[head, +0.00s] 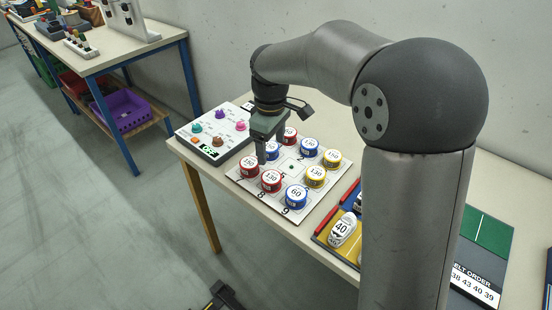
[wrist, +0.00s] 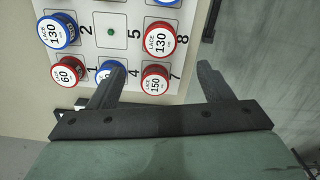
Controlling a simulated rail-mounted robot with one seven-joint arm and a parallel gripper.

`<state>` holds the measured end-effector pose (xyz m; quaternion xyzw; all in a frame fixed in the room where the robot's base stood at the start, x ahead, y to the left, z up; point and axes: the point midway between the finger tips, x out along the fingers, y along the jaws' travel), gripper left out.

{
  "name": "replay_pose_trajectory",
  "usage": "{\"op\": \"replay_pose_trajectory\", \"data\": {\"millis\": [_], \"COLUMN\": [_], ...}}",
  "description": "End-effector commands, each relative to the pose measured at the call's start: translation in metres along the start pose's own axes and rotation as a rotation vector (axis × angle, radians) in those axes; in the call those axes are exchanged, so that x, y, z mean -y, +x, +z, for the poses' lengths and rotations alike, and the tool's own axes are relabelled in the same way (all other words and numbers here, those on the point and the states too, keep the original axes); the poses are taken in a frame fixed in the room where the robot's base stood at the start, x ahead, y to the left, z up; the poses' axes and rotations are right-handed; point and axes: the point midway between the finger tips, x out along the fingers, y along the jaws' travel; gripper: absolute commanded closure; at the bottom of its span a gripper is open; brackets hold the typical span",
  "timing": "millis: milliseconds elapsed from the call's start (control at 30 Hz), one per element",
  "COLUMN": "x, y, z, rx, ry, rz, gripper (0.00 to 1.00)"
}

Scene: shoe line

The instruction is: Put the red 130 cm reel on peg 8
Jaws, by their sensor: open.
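The red 130 reel (head: 271,180) sits label-up on the front row of the white peg board, beside the printed 8. In the wrist view the red 130 reel (wrist: 160,41) is beside the 8, with the red 150 reel (wrist: 157,79) beside the 7. The peg itself is hidden under the reel. My gripper (head: 268,153) is open and empty, over the board's left side near the red 150 reel (head: 249,164). In the wrist view my gripper's fingers (wrist: 160,66) stand apart, with the red 150 reel seen between them; the red 130 reel is just beyond.
The board's middle spot (head: 291,166), with a green dot, is bare. A blue 60 reel (head: 296,196) and a yellow reel (head: 315,176) stand close by. A panel with coloured knobs (head: 213,134) lies left, and trays with a white shoe (head: 343,229) lie right.

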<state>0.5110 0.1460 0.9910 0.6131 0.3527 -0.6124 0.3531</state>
Motion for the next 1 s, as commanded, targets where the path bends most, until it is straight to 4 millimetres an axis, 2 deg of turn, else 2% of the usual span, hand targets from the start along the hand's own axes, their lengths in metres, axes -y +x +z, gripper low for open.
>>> {"op": "replay_pose_trajectory", "data": {"millis": [167, 267, 367, 500, 600, 700, 833, 1000], "x": [0.001, 0.008, 0.026, 0.069, 0.102, 0.129, 0.148, 0.151], "y": [-0.005, -0.008, -0.011, -0.003, 0.011, 0.025, 0.037, 0.039], "z": [0.002, 0.022, 0.067, 0.146, 0.192, 0.223, 0.241, 0.244], "rx": [0.001, 0.003, 0.006, 0.0, -0.011, -0.02, -0.027, -0.026], "ry": [0.006, 0.072, 0.233, 0.543, 0.744, 0.895, 0.997, 1.017], "rz": [0.0, 0.007, 0.017, 0.023, 0.019, 0.01, 0.001, -0.001], "gripper": [0.27, 0.27, 0.27, 0.27, 0.27, 0.27, 0.27, 0.27]}}
